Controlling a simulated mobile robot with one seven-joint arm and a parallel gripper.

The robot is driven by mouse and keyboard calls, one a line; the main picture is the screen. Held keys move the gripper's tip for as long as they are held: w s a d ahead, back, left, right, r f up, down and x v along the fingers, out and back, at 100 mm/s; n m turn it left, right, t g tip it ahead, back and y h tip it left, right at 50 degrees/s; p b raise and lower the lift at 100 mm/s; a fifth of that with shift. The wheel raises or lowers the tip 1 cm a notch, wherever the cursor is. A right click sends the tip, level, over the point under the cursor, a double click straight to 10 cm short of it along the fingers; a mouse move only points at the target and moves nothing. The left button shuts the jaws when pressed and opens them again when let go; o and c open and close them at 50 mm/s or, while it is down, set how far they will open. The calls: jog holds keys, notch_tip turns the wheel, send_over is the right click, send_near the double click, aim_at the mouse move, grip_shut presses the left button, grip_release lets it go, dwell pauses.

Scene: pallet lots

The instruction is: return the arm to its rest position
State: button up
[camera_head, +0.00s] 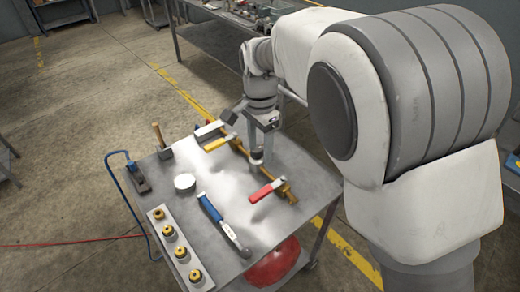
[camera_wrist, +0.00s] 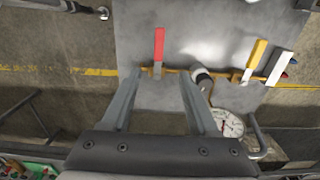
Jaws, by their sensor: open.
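My gripper (camera_head: 262,125) hangs over the far side of a metal cart (camera_head: 165,185) at the end of my bent arm. In the wrist view my gripper (camera_wrist: 160,78) has its two fingers spread, with nothing held between them. A red-handled valve (camera_wrist: 159,45) on a brass pipe shows beyond the gap. In the head view the red handle (camera_head: 266,190) is right of and nearer than my gripper. A yellow handle (camera_head: 217,143) is on its left. Whether the fingers touch the pipe cannot be told.
A blue-handled tool (camera_head: 212,210), a white round item (camera_head: 184,182) and a strip with several brass fittings (camera_head: 168,233) lie on the cart. A red rounded object (camera_head: 272,265) sits below. A workbench (camera_head: 215,40) stands behind. A round gauge (camera_wrist: 228,122) shows in the wrist view. Floor at left is mostly clear.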

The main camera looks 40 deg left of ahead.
dwell(0.3)
jog(key=w+d+r+t+y, duration=0.1)
jog(key=d+r, duration=0.3)
jog(key=d, duration=0.4)
jog(key=w+d+r+n, duration=0.1)
jog(key=d+r, duration=0.3)
jog(key=d, duration=0.4)
jog(key=w+d+r+t+y, duration=0.1)
jog(key=w+d+r, duration=0.1)
jog(key=d+r, duration=0.45)
jog(key=s+d+n+t+h, duration=0.1)
jog(key=s+d, duration=0.5)
jog(key=d, duration=0.4)
jog(key=s+d+f+n+t+h, duration=0.1)
jog(key=s+d+t, duration=0.1)
jog(key=s+d, duration=0.5)
jog(key=d, duration=0.4)
jog(key=shift+f+t, duration=0.25)
jog(key=shift+t, duration=0.05)
jog(key=shift+c, duration=0.8)
jog(key=shift+a+n, duration=0.15)
jog(key=shift+n, duration=0.15)
